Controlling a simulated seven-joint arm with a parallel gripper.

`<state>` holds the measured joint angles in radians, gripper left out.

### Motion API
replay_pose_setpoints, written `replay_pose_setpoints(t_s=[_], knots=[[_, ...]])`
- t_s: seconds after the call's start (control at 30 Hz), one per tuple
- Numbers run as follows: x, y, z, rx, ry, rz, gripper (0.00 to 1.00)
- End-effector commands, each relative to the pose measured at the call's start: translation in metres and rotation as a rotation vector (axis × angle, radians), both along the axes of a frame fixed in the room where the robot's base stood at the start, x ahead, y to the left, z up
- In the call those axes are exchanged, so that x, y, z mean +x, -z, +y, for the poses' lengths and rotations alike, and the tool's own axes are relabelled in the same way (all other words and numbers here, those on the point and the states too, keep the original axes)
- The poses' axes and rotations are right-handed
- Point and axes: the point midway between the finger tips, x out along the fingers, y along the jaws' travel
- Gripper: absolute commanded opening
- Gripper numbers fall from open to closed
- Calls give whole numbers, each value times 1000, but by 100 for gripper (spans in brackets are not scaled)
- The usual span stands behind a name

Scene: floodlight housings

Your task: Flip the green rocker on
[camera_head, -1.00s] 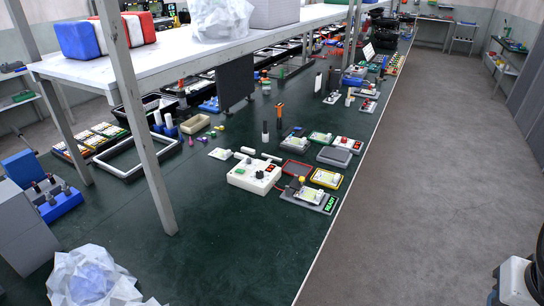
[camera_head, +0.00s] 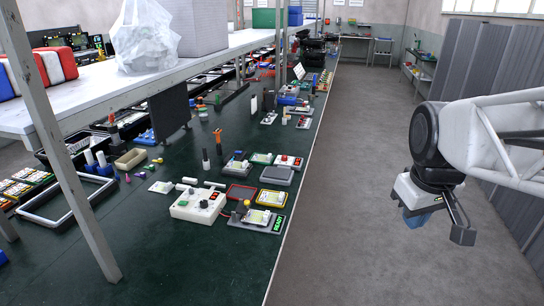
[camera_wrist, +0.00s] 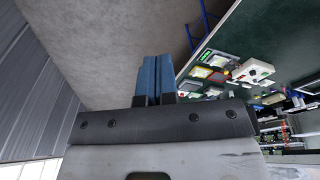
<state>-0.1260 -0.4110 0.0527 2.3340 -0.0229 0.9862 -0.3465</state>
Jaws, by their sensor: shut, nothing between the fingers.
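I cannot make out a green rocker for certain at this size. A white control box (camera_head: 198,204) with dark knobs, a red part and a small green spot sits on the dark green bench. Right of it is a grey unit (camera_head: 257,219) with a lit green READY panel (camera_head: 279,224). Behind is a green-framed board (camera_head: 262,158). My gripper (camera_head: 416,219) hangs over the floor aisle, right of the bench and well apart from these units. In the wrist view its blue fingers (camera_wrist: 155,79) are together and empty, with the units beyond them to the right.
A raised white shelf (camera_head: 110,93) on metal posts (camera_head: 70,180) runs above the bench's left side. A black-framed tray (camera_head: 70,205) and small loose parts lie on the bench. The bench's front left is bare. The grey floor (camera_head: 350,200) beside it is clear.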

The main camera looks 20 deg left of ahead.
Motion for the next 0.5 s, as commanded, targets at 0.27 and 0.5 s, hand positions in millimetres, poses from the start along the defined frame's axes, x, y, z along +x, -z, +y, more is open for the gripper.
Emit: replay_pose_setpoints(t_s=[0.27,0.5], knots=[[48,-13,31,-31,-193,17,0],[86,-20,60,-57,-358,35,0]])
